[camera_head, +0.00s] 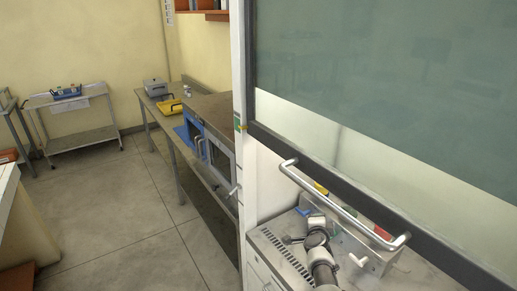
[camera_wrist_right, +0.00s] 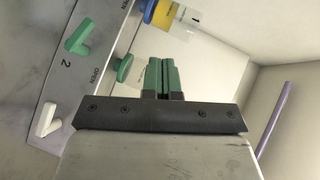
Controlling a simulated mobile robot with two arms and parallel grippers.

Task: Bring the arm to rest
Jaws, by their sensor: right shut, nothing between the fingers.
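My right gripper (camera_wrist_right: 162,62) is shut in the right wrist view, its two green fingers together with nothing between them. It is in front of a grey panel (camera_wrist_right: 50,95) that carries a green lever (camera_wrist_right: 78,38) marked 2 and a white lever (camera_wrist_right: 45,120). Whether the fingers touch anything there is hard to tell. In the head view my right arm (camera_head: 318,250) shows at the lower right, by the vented bench under the raised glass sash (camera_head: 390,90). My left arm and gripper are not in view.
A sash handle bar (camera_head: 340,208) crosses above my right arm. A purple rod (camera_wrist_right: 273,120) stands right of the gripper. A blue-framed incubator (camera_head: 220,150) sits on a side bench, with a yellow tray (camera_head: 173,106) farther back. The floor (camera_head: 120,200) at left is clear.

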